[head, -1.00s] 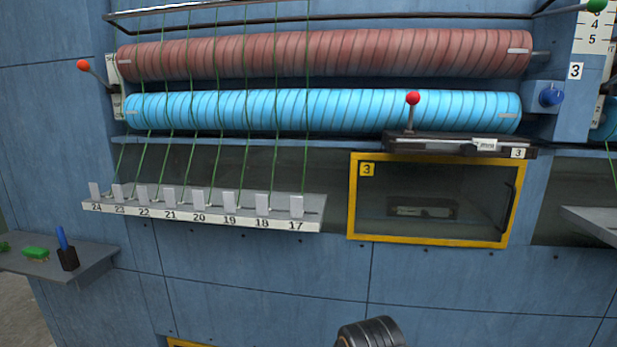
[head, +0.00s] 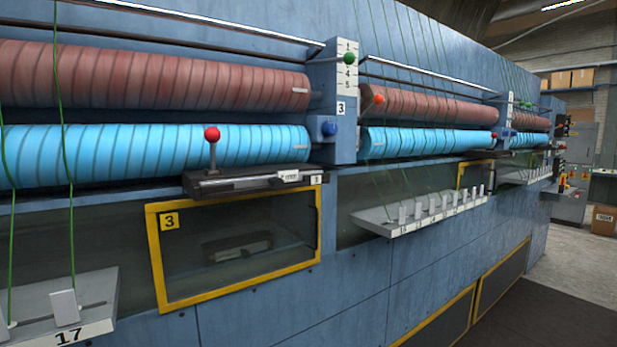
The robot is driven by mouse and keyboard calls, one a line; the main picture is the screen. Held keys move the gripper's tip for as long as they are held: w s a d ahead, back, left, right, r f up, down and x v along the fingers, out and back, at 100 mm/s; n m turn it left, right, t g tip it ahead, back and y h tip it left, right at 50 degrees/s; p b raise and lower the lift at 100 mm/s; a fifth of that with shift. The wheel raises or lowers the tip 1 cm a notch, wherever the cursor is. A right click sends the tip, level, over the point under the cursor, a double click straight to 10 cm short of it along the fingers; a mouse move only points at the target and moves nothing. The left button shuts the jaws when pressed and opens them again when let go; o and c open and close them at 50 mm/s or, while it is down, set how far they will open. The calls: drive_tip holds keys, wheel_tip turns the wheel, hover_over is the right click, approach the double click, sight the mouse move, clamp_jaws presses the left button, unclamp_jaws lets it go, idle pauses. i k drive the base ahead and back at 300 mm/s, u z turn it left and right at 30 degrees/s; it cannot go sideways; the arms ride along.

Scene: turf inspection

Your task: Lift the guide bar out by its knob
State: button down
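A dark bar (head: 235,185), which looks like the guide bar, sits at the front below the right end of the blue roller (head: 120,152). A red ball knob (head: 212,134) stands upright on a short stem near the bar's left end. The bar carries a small white label and a tag marked 3 at its right end. It lies just above a yellow-framed window (head: 158,262) marked 3. My gripper is not in view.
A ledge with pale blocks marked 17 (head: 95,330) juts out at lower left. Another block ledge (head: 385,228) juts out right of the window. Green strands run down to both ledges. Open dark floor (head: 570,318) lies at lower right.

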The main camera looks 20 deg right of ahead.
sight(276, 181)
drive_tip(key=z, duration=0.7)
drive_tip(key=i, duration=0.7)
drive_tip(key=u, duration=2.95)
